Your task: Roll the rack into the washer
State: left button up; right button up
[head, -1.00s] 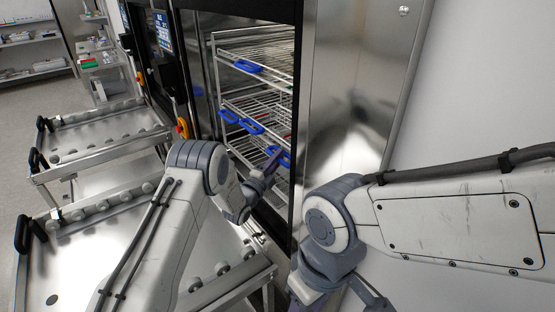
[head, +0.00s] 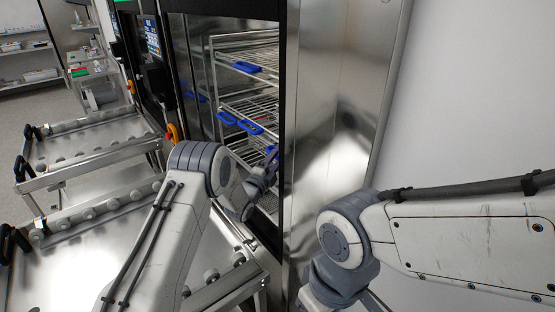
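The wire rack (head: 250,85) stands inside the open washer chamber (head: 200,62). It has several shelf levels with blue handles (head: 246,67) along their near edges. My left gripper (head: 268,172) is at the washer opening, by the lower part of the rack. Its fingers are small and partly hidden by its own wrist, so I cannot tell if they touch the rack. My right arm reaches in from the right, in front of the steel panel. Its gripper is cut off by the bottom edge of the view.
A steel transfer cart with rollers (head: 85,245) stands in front of the washer, below my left arm. A second roller cart (head: 90,140) stands further back. A steel panel (head: 340,110) and a white wall (head: 480,80) close off the right side.

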pick_arm(q)
jog(key=b+v, duration=0.3)
jog(key=v, duration=0.7)
jog(key=shift+s, duration=0.25)
jog(key=shift+a, duration=0.1)
